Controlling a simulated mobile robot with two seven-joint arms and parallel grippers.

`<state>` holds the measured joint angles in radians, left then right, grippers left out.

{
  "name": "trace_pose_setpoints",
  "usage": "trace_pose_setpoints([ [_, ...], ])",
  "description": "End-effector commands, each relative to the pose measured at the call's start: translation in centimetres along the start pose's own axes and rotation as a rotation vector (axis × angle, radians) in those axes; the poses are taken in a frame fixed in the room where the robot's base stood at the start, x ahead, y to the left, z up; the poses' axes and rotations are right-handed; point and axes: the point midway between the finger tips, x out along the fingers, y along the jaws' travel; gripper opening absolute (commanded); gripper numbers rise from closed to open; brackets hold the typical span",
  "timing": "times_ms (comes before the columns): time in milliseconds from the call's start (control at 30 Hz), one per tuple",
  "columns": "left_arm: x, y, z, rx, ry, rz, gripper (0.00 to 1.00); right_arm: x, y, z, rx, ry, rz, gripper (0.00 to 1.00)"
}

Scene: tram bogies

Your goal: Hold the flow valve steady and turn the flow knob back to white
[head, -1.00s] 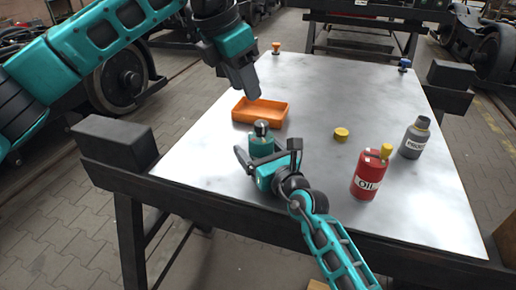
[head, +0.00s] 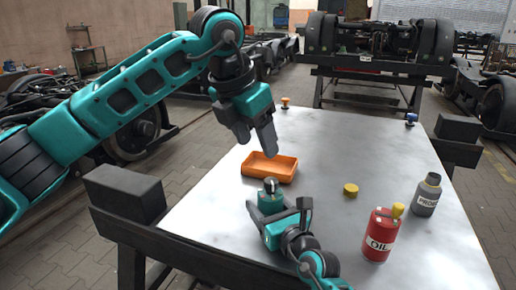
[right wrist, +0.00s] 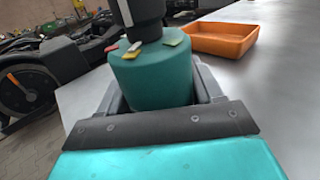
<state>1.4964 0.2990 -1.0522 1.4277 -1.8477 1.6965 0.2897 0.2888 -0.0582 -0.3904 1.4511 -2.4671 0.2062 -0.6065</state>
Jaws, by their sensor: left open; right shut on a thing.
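The flow valve (head: 269,203) is a teal cylinder standing upright near the table's left front part. My right gripper (head: 279,215) is shut around its body; the right wrist view also shows the valve (right wrist: 155,80) between the fingers. The flow knob (right wrist: 142,14) is dark, sits on top and has a pale stripe on its left side. Red, whitish and yellow-green marks lie around the valve's top. I cannot tell exactly which mark the stripe meets. My left gripper (head: 261,145) is open and empty, above the knob (head: 270,184) and apart from it, fingers pointing down.
An orange tray (head: 270,174) lies just behind the valve. A yellow cap (head: 351,189), a red oil can (head: 381,236) and a grey bottle (head: 428,195) stand to the right. An orange knob (head: 285,102) and a blue knob (head: 411,119) are at the far corners.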

Motion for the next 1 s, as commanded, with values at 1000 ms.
trace_pose_setpoints([
  [1000,11.0,0.0,0.1,-0.099,-0.022,0.035,0.63,0.0,0.0,0.0,0.000,0.001,0.000,0.31],
])
